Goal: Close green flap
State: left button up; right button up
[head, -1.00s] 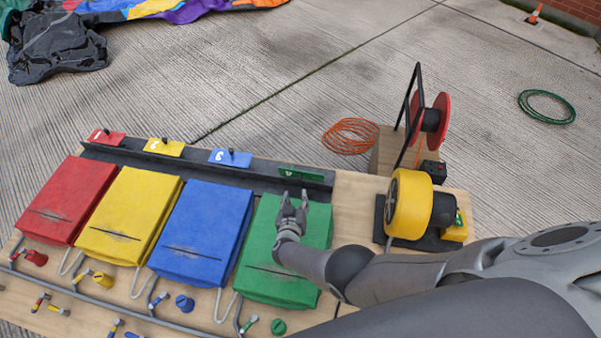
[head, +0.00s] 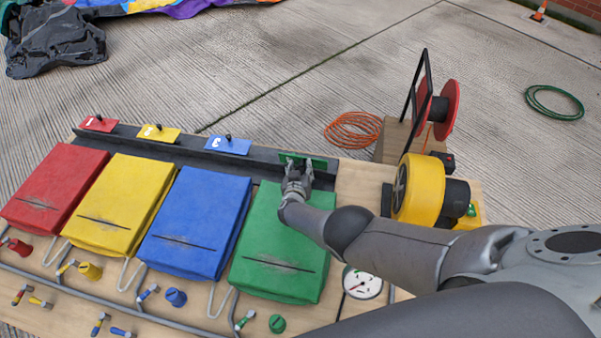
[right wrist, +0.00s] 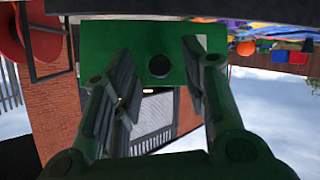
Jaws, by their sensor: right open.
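The green flap (head: 318,162) is a small green plate on the dark rail behind the green cushion (head: 280,250). In the right wrist view the green flap (right wrist: 150,55) fills the upper middle, with a dark round knob or hole in it. My right gripper (head: 299,168) is at the flap, its fingers pointing toward the rail. In the right wrist view its open fingers (right wrist: 155,85) stand either side of the flap's middle. I cannot tell whether they touch it. My left gripper is not in view.
Red (head: 100,123), yellow (head: 158,133) and blue (head: 228,145) flaps with dark knobs sit along the same rail. A yellow blower (head: 418,190) and a red reel (head: 452,108) stand right of my right gripper. Coloured plugs and hoses lie along the board's front.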

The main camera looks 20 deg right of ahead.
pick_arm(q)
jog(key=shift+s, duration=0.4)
pick_arm(e)
jog(key=shift+c, duration=0.4)
grip_shut()
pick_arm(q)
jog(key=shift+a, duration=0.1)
